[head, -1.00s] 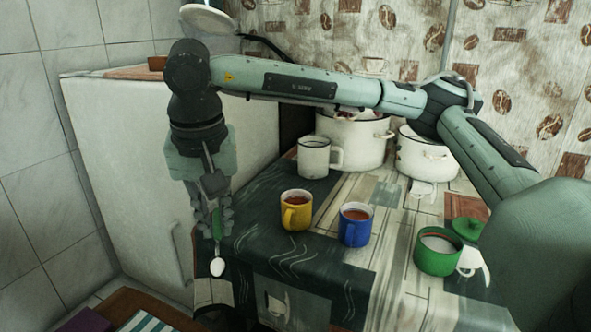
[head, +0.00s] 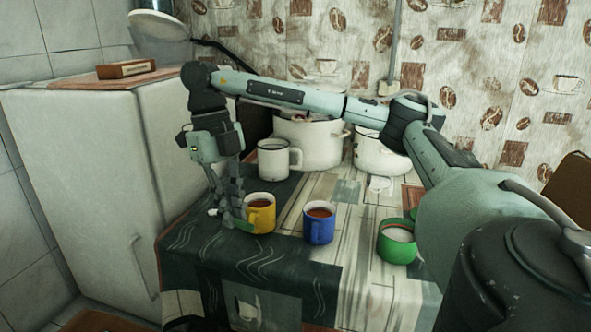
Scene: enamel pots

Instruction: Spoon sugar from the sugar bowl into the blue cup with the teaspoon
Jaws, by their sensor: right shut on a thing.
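The green sugar bowl (head: 397,246) stands open on the right of the table, with white sugar in it. The blue cup (head: 319,229) stands left of it and holds a brown drink. My right gripper (head: 234,214) is shut on the teaspoon (head: 242,226), whose green handle shows low at the fingers. A small whitish spot to the left of the fingers looks like the spoon's bowl. The gripper is just left of the yellow cup (head: 262,218) and partly in front of it; I cannot tell whether they touch. My left gripper is not in view.
A white mug (head: 273,160) stands behind the yellow cup. White pots (head: 310,142) stand at the back. My right forearm spans above the table. The cloth (head: 270,255) in front of the cups is clear. A white fridge (head: 75,160) stands left.

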